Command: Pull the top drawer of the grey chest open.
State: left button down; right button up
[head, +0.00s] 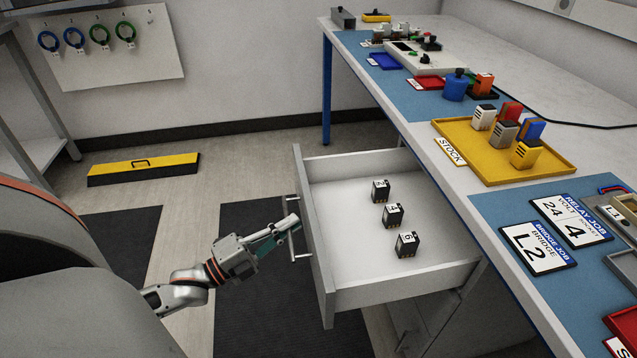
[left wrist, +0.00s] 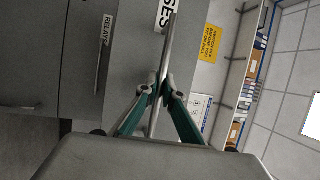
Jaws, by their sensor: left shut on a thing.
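The top drawer (head: 322,270) of the grey chest (head: 432,318) stands pulled out from under the workbench, its inside in plain view. Three small black blocks (head: 392,215) with white number labels stand on its floor. My left gripper (head: 292,222) is at the drawer front, shut on the bar handle (head: 301,256). In the left wrist view the two green-sided fingers (left wrist: 159,90) close on the thin metal handle bar (left wrist: 166,52), and grey fronts with labels, one reading RELAYS, show behind. My right gripper is not in view.
The white workbench (head: 400,110) carries blue mats, a yellow tray (head: 480,165) with coloured blocks, and job cards (head: 537,247). A yellow-and-black floor piece (head: 143,168) lies by the back wall. Dark mats (head: 280,310) cover part of the floor; the floor before the drawer looks clear.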

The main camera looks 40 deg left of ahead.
pick_arm(q)
jog(key=s+a, duration=0.5)
jog(key=s, duration=0.2)
jog(key=shift+a+p, duration=0.2)
jog(key=shift+p, duration=0.1)
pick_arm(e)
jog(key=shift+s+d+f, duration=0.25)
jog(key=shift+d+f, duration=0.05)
pick_arm(q)
jog(key=c, duration=2.2)
grip_release()
jog(key=shift+o, duration=0.2)
jog(key=v, duration=1.2)
